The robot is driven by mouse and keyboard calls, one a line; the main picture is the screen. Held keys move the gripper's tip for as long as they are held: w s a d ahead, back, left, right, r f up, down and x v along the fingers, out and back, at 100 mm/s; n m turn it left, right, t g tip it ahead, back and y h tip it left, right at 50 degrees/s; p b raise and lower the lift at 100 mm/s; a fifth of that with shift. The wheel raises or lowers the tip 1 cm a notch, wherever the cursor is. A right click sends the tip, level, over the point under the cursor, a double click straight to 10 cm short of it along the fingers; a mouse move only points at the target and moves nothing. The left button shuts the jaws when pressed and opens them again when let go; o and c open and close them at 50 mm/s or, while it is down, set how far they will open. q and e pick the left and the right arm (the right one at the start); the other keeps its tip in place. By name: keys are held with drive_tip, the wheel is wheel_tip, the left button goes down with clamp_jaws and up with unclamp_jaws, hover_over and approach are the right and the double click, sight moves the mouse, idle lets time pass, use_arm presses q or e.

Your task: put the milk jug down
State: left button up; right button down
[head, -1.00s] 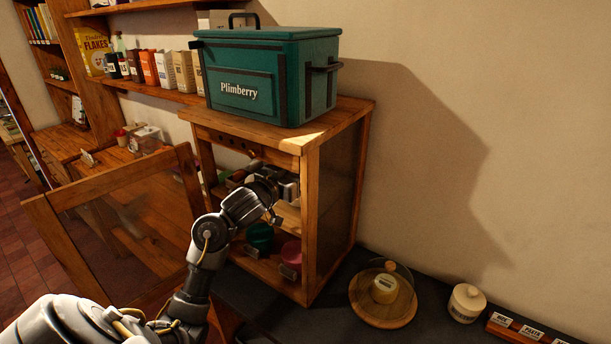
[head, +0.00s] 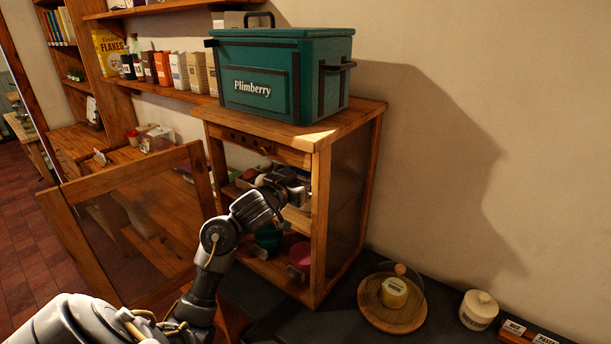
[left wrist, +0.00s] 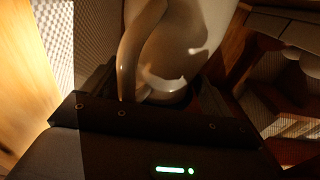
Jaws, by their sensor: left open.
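The milk jug (left wrist: 185,48) is pale and glossy in the left wrist view, with its curved handle (left wrist: 130,62) at the left of its body. My left gripper (left wrist: 155,92) is open, and the handle and lower body stand close in front of it, at its fingers. Whether the fingers touch the jug I cannot tell. In the head view my left gripper (head: 296,188) reaches inside the wooden cabinet (head: 320,240) at its upper shelf. The jug cannot be made out there, hidden by the gripper and cabinet frame. My right gripper is not in view.
The cabinet's glazed door (head: 125,225) stands open at the left of my arm. Teal and pink bowls (head: 300,254) sit on the lower shelf. A teal Plimberry box (head: 280,75) stands on top.

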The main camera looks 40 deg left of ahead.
use_arm(q)
drive_tip(key=shift+r, duration=0.1)
drive_tip(key=shift+s, duration=0.25)
drive_tip(key=s, duration=1.1)
drive_tip(key=shift+s+d+b, duration=0.15)
drive_tip(key=shift+s+b, duration=0.1)
drive_tip(key=shift+b, duration=0.05)
